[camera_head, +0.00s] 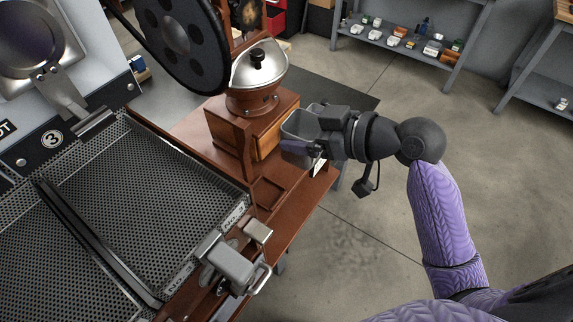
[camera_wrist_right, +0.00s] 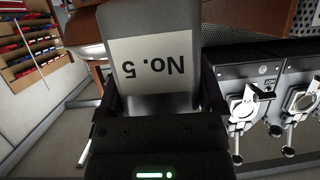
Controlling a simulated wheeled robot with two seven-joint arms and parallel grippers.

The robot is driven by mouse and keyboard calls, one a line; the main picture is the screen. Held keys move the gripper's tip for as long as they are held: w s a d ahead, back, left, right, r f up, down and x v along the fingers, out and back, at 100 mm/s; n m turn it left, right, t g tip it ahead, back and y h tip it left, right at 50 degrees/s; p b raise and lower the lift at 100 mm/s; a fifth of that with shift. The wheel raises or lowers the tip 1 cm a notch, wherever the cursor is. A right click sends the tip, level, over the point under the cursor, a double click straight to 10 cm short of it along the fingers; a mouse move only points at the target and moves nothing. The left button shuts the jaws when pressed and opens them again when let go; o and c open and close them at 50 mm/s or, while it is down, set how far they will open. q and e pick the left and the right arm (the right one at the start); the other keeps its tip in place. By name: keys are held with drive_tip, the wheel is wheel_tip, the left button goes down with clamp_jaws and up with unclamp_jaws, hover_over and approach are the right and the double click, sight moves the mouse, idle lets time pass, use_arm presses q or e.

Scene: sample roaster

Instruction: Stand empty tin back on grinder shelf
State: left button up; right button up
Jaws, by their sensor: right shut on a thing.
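A grey metal tin (camera_head: 298,122) is held upright, or nearly so, beside the grinder in the head view. My right gripper (camera_head: 314,136) is shut on it. In the right wrist view the tin (camera_wrist_right: 155,35) sits between the two fingers, and its pale label reads "No. 5" upside down. The grinder (camera_head: 232,132) is a wooden box with a drawer and a silver domed top. The tin is just right of the drawer front, above the wooden shelf (camera_head: 285,215); I cannot tell whether they touch. A square outlined recess (camera_head: 268,192) shows on the shelf. My left gripper is not in view.
A perforated cooling tray (camera_head: 165,190) fills the left, with a black bar across it. A grey metal fitting with a wire handle (camera_head: 232,265) stands at its near right corner. A black wheel (camera_head: 180,40) is behind the grinder. Open floor (camera_head: 370,210) lies to the right.

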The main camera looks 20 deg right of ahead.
drive_tip(key=w+r+m+t+h+p, duration=0.25)
drive_tip(key=w+m+h, duration=0.25)
drive_tip(key=w, duration=0.4)
drive_tip(key=shift+h, duration=0.4)
drive_tip(key=f+b, duration=0.2)
drive_tip(key=f, duration=0.4)
drive_tip(key=f+b, duration=0.2)
drive_tip(key=f, duration=0.4)
drive_tip(key=a+f+b, duration=0.1)
drive_tip(key=f+b, duration=0.1)
drive_tip(key=f, duration=0.5)
drive_tip(key=shift+b, duration=0.3)
drive_tip(key=shift+r+t, duration=0.2)
drive_tip(key=shift+t, duration=0.05)
drive_tip(key=o, duration=1.1)
drive_tip(key=shift+f, duration=0.1)
